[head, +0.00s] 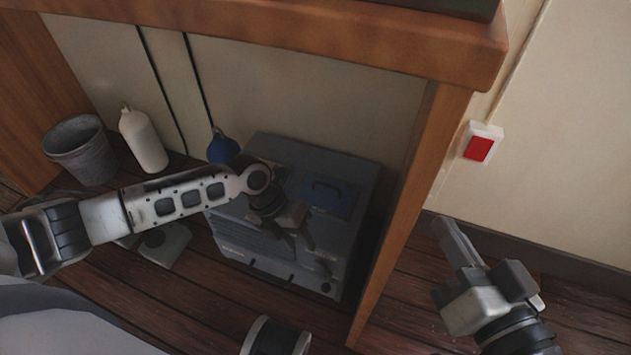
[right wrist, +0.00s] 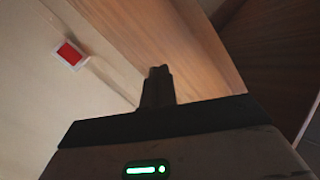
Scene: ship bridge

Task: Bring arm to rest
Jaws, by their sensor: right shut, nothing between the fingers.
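My left arm reaches in from the left in the head view, under the desk. Its gripper (head: 298,240) hangs in front of the grey cabinet, with its dark fingers apart and nothing seen between them. My right gripper (head: 440,226) is at the lower right, outside the desk's side panel, pointing up and left towards the wall. Its fingers are together and empty. The right wrist view shows the same closed fingers (right wrist: 158,73) in front of the wooden panel (right wrist: 165,40).
A wooden desk (head: 300,42) overhangs the grey cabinet (head: 345,170). A bucket (head: 82,160), a white bottle (head: 144,140) and a blue object (head: 222,147) stand at the left. A red-and-white wall box (head: 480,145) is above my right gripper. Some wooden floor (head: 395,300) is bare.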

